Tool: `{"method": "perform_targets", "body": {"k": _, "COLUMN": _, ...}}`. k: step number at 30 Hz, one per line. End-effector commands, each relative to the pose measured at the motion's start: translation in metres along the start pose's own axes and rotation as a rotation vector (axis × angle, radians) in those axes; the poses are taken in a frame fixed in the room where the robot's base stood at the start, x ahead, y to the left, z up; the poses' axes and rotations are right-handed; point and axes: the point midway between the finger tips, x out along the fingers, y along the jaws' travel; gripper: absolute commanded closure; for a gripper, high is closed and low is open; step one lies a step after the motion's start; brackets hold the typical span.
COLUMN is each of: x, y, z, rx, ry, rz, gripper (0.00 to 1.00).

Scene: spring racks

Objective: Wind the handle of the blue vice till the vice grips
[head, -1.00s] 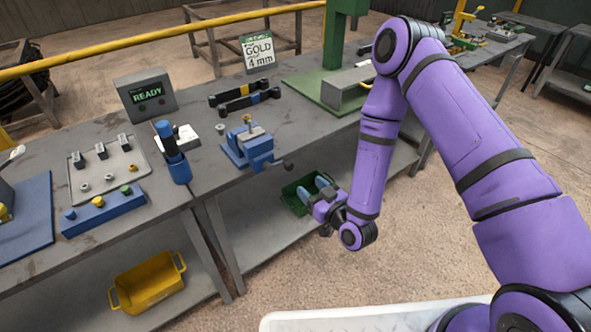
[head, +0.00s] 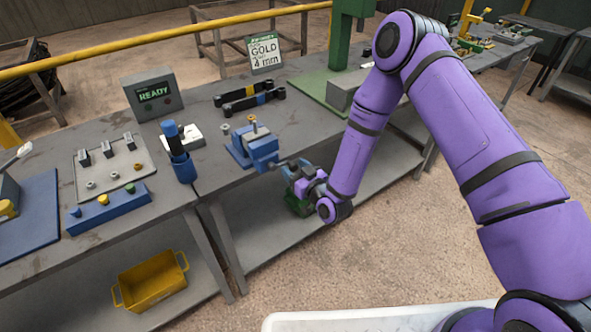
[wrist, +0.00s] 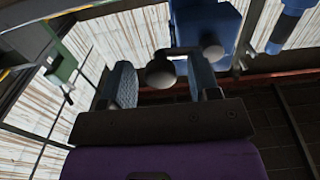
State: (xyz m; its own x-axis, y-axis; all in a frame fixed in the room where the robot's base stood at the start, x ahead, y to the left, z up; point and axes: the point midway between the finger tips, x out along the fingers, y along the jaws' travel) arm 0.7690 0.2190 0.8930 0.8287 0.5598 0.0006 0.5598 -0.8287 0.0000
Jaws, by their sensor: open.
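The blue vice (head: 262,148) is on the front edge of the bench, with a brass-coloured piece (head: 253,124) standing at its jaws. Its dark handle (head: 282,164) sticks out past the bench edge at the vice's front. My gripper (head: 290,170) is right at the handle, just off the bench edge. In the wrist view my gripper's open fingers (wrist: 163,85) stand on either side of one round handle knob (wrist: 161,73). A second knob (wrist: 212,53) shows in front of the vice body (wrist: 208,20). I cannot tell whether a finger touches the handle.
A sign reading GOLD 4 mm (head: 264,54) and a READY box (head: 153,95) stand on the bench. A green bin (head: 298,203) is on the shelf below my gripper.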

Motion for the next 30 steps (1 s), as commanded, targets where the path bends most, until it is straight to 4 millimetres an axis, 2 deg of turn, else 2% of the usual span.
{"method": "perform_targets", "body": {"k": 1, "x": 0.000, "y": 0.000, "z": 0.000, "rx": 0.000, "ry": 0.000, "rz": 0.000, "gripper": 0.44}}
{"method": "perform_targets", "body": {"k": 6, "x": 0.000, "y": 0.000, "z": 0.000, "rx": 0.000, "ry": 0.000, "rz": 0.000, "gripper": 0.83}}
{"method": "perform_targets", "body": {"k": 7, "x": 0.000, "y": 0.000, "z": 0.000, "rx": 0.000, "ry": 0.000, "rz": 0.000, "gripper": 0.90}}
{"method": "perform_targets", "body": {"k": 8, "x": 0.000, "y": 0.000, "z": 0.000, "rx": 0.000, "ry": 0.000, "rz": 0.000, "gripper": 0.92}}
{"method": "perform_targets", "body": {"k": 20, "x": -0.001, "y": 0.000, "z": 0.005, "rx": 0.068, "ry": -0.001, "rz": 0.001, "gripper": 0.92}}
{"method": "perform_targets", "body": {"k": 30, "x": -0.002, "y": -0.004, "z": 0.019, "rx": 0.329, "ry": -0.003, "rz": 0.003, "gripper": 0.92}}
